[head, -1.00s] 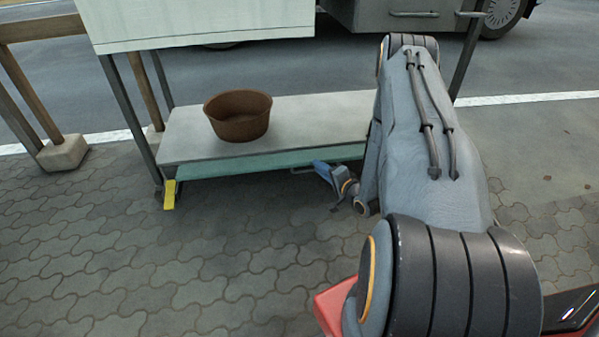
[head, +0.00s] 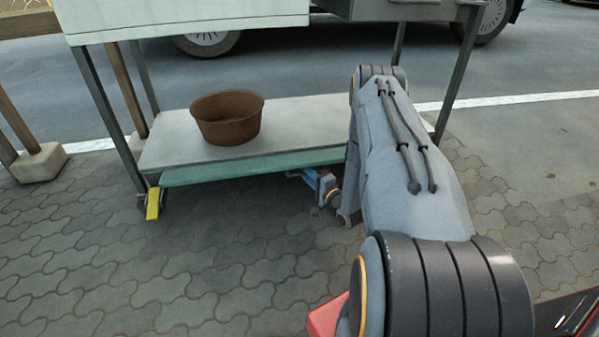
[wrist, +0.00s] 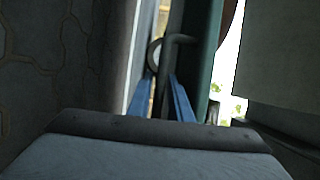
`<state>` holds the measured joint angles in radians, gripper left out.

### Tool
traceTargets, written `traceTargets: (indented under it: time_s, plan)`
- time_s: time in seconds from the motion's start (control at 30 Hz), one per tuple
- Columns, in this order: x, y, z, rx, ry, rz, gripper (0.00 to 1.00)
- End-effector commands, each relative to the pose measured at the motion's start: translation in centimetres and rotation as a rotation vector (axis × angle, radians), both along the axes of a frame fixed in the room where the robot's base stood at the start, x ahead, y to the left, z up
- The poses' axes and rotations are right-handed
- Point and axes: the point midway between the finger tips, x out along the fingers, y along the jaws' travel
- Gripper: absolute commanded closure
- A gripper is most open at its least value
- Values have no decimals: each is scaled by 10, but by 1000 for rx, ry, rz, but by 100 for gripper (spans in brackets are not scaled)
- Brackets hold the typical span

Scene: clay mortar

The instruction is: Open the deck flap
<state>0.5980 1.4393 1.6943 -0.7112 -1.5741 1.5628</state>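The deck flap (head: 240,169) is a teal panel along the front edge of the grey lower deck (head: 285,128). It also shows as a dark teal strip in the wrist view (wrist: 203,55). A thin grey handle (head: 291,173) sticks out under the flap near its right part; its hooked end also shows in the wrist view (wrist: 178,39). My gripper (wrist: 160,77) has two blue fingers standing apart, with the handle's end at and just beyond their tips. In the head view my gripper (head: 312,178) is low at the flap's front. Contact with the handle is not clear.
A brown bowl (head: 227,118) stands on the deck. A yellow tab (head: 153,204) hangs at the left front leg. A pale panel (head: 185,18) is above. A stone block (head: 38,163) stands at left. Paving in front is clear.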

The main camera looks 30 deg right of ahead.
Motion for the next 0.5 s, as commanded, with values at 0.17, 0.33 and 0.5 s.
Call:
traceTargets:
  time_s: [0.17, 0.33, 0.5]
  plan:
    - [20, 2, -1, -1, 0, 1, 82]
    - [27, 3, 0, 0, 0, -1, 82]
    - [27, 3, 1, 0, 1, -1, 82]
